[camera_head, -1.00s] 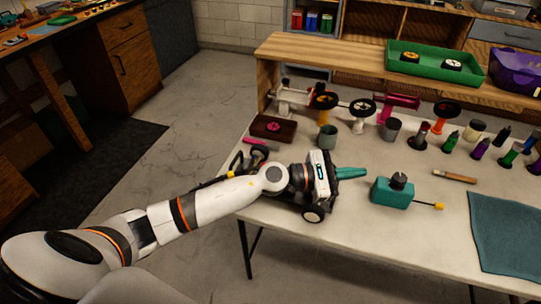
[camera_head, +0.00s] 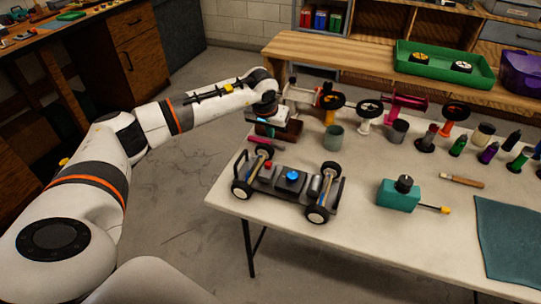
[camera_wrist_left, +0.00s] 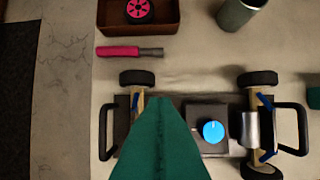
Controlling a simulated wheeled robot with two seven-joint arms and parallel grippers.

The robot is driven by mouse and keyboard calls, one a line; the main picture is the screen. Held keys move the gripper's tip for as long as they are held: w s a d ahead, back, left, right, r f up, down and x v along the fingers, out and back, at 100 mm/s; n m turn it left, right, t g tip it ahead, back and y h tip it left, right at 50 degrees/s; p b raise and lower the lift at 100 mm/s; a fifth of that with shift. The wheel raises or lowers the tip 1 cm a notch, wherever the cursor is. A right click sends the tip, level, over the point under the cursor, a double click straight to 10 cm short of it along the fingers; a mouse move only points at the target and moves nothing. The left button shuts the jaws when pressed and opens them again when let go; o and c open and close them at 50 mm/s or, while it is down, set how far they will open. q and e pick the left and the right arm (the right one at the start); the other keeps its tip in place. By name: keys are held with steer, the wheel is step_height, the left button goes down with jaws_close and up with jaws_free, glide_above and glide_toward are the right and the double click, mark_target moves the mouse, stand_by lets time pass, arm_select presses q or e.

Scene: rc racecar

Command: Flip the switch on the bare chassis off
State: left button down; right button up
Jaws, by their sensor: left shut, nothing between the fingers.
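The bare chassis (camera_head: 280,190) stands on its wheels near the table's left front edge. It carries a blue round knob (camera_head: 292,175), a small red part (camera_head: 267,164) and a silver cylinder (camera_head: 317,185). I cannot tell for sure which part is the switch, or its setting. My left gripper (camera_head: 268,130) is above and behind the chassis' left end, apart from it; its fingertips are hard to see there. In the left wrist view its teal fingers (camera_wrist_left: 160,100) are shut and empty, covering the red part's area. The blue knob (camera_wrist_left: 213,131) with a white mark shows beside them. My right gripper is out of view.
A grey-green cup (camera_head: 333,137), stands with wheels and several small bottles farther back. A teal cloth (camera_head: 508,232) lies at right.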

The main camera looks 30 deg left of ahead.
mark_target(268, 166)
arm_select(q)
steer(key=p+x, duration=0.1)
steer(key=x, duration=0.9)
steer(key=shift+d+f, duration=0.1)
steer(key=s+p, duration=0.2)
steer(key=s, duration=0.1)
steer(key=shift+d, duration=0.25)
steer(key=shift+s+d+p, duration=0.1)
steer(key=shift+s+p, duration=0.2)
steer(key=shift+s, duration=0.2)
